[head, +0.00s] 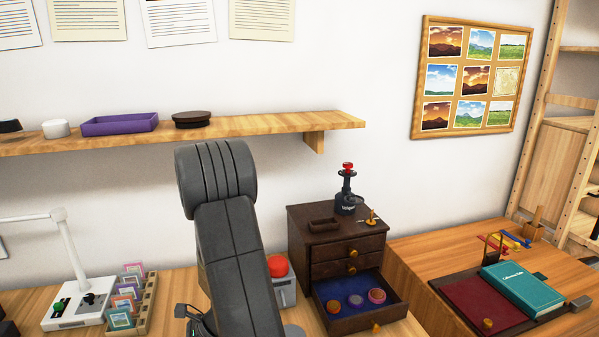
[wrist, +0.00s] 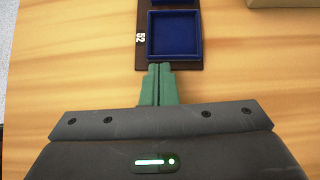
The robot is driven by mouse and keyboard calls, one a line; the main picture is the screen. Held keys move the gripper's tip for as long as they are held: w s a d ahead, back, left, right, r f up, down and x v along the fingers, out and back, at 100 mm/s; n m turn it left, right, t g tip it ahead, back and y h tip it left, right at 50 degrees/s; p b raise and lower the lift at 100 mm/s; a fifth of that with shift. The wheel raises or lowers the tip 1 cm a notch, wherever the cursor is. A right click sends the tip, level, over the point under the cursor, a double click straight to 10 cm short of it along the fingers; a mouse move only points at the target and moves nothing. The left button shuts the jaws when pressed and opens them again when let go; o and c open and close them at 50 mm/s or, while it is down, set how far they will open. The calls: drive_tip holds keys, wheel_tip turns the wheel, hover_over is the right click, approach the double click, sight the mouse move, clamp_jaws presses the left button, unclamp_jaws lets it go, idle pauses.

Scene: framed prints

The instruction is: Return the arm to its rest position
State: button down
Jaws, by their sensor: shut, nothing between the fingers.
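My gripper (wrist: 158,68) shows in the wrist view with its two green fingers together and nothing between them. It is over a wooden surface (wrist: 60,60), and its tips are at the near edge of a dark tray (wrist: 140,50) marked 52 with blue-lined compartments. I cannot tell if the tips touch the tray. In the head view my dark grey arm rises in front of the shelf and desk, and the fingers cannot be made out there.
A small dark drawer cabinet (head: 318,218) stands right of my arm, its bottom drawer (head: 388,312) open with round items inside. A red-topped device (head: 277,266) is close beside my arm. A wall shelf (head: 270,124) runs behind. A teal book (head: 522,288) lies at right.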

drive_tip(key=d, duration=0.2)
drive_tip(key=w+d, duration=0.1)
drive_tip(key=d, duration=0.1)
drive_tip(key=shift+w+r, duration=0.1)
drive_tip(key=shift+r, duration=0.3)
drive_tip(key=v, duration=0.8)
drive_tip(key=shift+d+r, duration=0.1)
drive_tip(key=x, duration=0.8)
drive_tip(key=shift+a+f, duration=0.2)
drive_tip(key=shift+f, duration=0.1)
drive_tip(key=a, duration=0.1)
drive_tip(key=s+a, duration=0.1)
drive_tip(key=a, duration=0.2)
drive_tip(key=shift+s+a+f, duration=0.2)
drive_tip(key=shift+s+a, duration=0.1)
drive_tip(key=shift+a, duration=0.05)
drive_tip(key=w+d, duration=0.2)
drive_tip(key=d, duration=0.5)
drive_tip(key=w+d, duration=0.2)
drive_tip(key=d, duration=0.4)
drive_tip(key=w+d, duration=0.2)
drive_tip(key=d, duration=0.5)
drive_tip(key=shift+d+f, duration=0.1)
drive_tip(key=shift+d, duration=0.2)
drive_tip(key=v, duration=1.1)
drive_tip(key=shift+w+d+f, duration=0.1)
drive_tip(key=shift+d+f, duration=0.15)
drive_tip(key=shift+d, duration=0.1)
